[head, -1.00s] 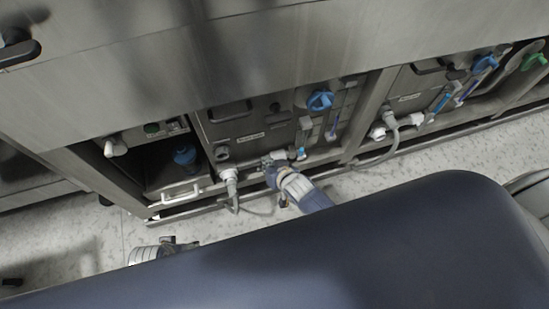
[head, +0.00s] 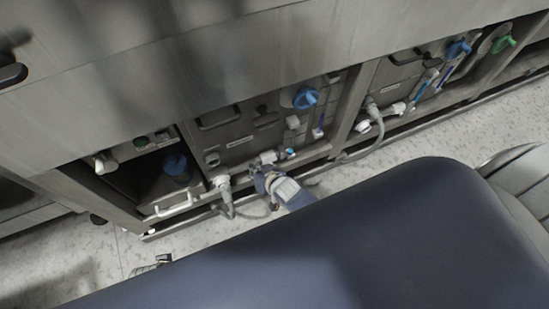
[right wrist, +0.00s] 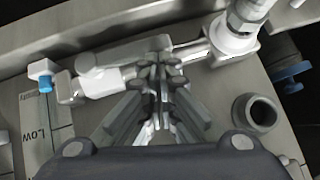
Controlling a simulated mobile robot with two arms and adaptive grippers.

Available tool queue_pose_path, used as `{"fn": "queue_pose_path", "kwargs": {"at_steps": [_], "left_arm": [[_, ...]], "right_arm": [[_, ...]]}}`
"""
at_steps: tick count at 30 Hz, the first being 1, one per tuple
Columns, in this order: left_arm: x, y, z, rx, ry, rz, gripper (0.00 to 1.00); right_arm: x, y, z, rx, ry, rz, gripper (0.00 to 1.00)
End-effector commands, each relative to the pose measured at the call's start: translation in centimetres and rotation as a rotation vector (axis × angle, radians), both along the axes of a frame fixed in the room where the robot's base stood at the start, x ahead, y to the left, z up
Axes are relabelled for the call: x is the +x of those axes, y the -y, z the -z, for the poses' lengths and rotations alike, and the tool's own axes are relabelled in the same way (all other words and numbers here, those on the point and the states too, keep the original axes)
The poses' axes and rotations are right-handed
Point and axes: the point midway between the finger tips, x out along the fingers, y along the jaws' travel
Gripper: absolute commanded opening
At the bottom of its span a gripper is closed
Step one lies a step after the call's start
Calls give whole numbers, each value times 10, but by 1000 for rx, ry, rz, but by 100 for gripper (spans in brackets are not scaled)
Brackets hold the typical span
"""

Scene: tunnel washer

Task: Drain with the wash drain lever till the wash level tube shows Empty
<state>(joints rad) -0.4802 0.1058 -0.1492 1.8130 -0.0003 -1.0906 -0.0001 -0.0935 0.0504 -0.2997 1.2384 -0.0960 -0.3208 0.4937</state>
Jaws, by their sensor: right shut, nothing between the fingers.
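A white drain pipe and valve (head: 268,157) run along the foot of the middle cabinet bay; they also show in the right wrist view (right wrist: 95,82). A grey bar (right wrist: 128,52), perhaps the drain lever, lies at the fingertips. My right gripper (head: 260,172) is shut and empty at the valve; in the right wrist view its fingertips (right wrist: 160,58) overlap the bar, and contact is unclear. A level tube (head: 319,126) with a bluish strip stands right of the valve. A metal piece (head: 152,266), perhaps my left gripper, barely shows.
A blue knob (head: 305,97) sits above the valve. A grey hose (head: 228,200) hangs at the pipe's left end. An open bay (head: 160,180) holds a blue-topped container (head: 177,165). A similar bay with tubes and a blue handle (head: 458,48) is at right. Speckled floor lies in front.

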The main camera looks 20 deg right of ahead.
Motion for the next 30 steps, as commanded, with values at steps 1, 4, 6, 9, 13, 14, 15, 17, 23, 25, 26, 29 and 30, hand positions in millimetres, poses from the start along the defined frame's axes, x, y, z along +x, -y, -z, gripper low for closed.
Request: {"fn": "queue_pose_path", "kwargs": {"at_steps": [1,4,6,9,13,14,15,17,23,25,26,29,30], "left_arm": [[0,0,0,0,0,0,56],[0,0,0,0,0,0,56],[0,0,0,0,-1,0,56],[0,0,1,0,-2,-2,56],[0,0,0,0,-2,-1,56],[0,0,0,0,-2,-1,56],[0,0,0,0,-1,-1,56],[0,0,0,0,-1,-1,56],[0,0,0,0,-1,-1,56],[0,0,0,0,-1,-1,56],[0,0,0,0,-1,-1,56],[0,0,0,0,-1,-1,56],[0,0,0,0,-1,-1,56]], "right_arm": [[0,0,0,1,1,0,0],[0,0,0,1,1,0,0],[0,0,0,1,1,0,0],[-1,0,-1,0,1,0,0],[-6,2,-5,0,1,0,0],[-8,2,-7,0,1,0,0],[-11,3,-9,-1,0,1,0],[-16,4,-15,1,1,1,0],[-37,9,-34,1,-1,0,0],[-44,11,-42,1,0,1,0],[-48,12,-45,0,-1,0,0],[-58,14,-55,1,0,-1,0],[-63,15,-59,0,-1,0,0]]}}
